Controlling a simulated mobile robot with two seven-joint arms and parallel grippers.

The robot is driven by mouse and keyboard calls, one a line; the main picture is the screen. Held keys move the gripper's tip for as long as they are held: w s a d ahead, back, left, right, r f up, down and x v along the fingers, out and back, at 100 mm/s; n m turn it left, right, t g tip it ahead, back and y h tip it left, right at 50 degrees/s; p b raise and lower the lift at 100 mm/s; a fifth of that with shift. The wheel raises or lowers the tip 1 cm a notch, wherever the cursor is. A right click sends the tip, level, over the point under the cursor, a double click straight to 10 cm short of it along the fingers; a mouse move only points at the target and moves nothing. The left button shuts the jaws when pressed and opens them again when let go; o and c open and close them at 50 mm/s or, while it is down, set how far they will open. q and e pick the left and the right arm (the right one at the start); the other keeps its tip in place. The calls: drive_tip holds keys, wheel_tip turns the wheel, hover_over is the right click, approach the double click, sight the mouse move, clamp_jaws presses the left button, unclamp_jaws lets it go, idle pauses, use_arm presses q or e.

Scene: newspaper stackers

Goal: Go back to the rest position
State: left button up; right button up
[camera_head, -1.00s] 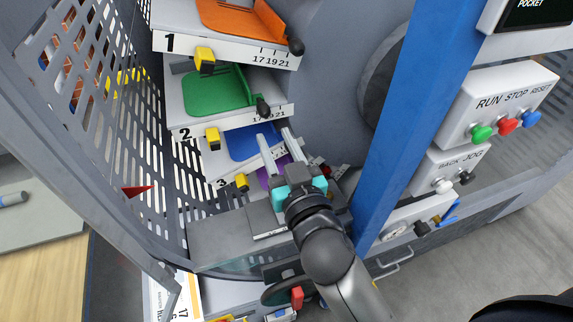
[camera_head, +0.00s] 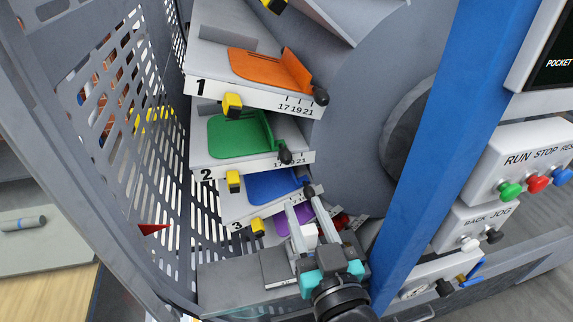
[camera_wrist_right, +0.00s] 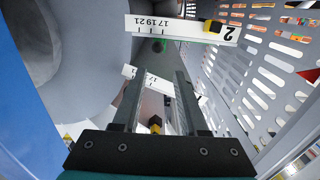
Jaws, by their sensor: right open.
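My right gripper (camera_head: 299,211) reaches up from the bottom of the head view, its two long grey fingers parallel and apart. It is open, with nothing between the fingers in the right wrist view (camera_wrist_right: 157,76). Its tips are near the black knob of the blue pocket (camera_head: 272,187), in front of the purple pocket (camera_head: 281,226); whether they touch cannot be told. The orange pocket (camera_head: 255,66), marked 1, and the green pocket (camera_head: 233,136), marked 2, are above. My left gripper is not in view.
A blue post (camera_head: 441,130) stands close right of the gripper. A perforated guard (camera_head: 112,130) closes the left side. Control boxes with coloured buttons (camera_head: 510,191) are at the right. A grey drum (camera_head: 365,110) lies behind the pockets. A wooden-topped table (camera_head: 40,294) is at lower left.

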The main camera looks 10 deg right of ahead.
drive_tip(key=s+d+f+g+h, duration=0.1)
drive_tip(key=s+d+f+g, duration=0.15)
drive_tip(key=f, duration=0.25)
drive_tip(key=s+d+f+g+h, duration=0.1)
drive_tip(key=d+f+g, duration=0.25)
drive_tip(key=f, duration=0.25)
drive_tip(key=s+f+n+g+y, duration=0.2)
drive_tip(key=s+f+g, duration=0.5)
drive_tip(key=s+g, duration=0.3)
wheel_tip(320, 180, down, 28)
drive_tip(key=s+b, duration=0.3)
drive_tip(key=b, duration=0.3)
drive_tip(key=s+d+f+g+b, duration=0.1)
drive_tip(key=s+f+b, duration=0.4)
drive_tip(key=s+f, duration=1)
wheel_tip(320, 180, down, 4)
drive_tip(key=shift+d+r+h, duration=0.1)
drive_tip(key=shift+d+h, duration=0.2)
drive_tip(key=shift+d, duration=0.3)
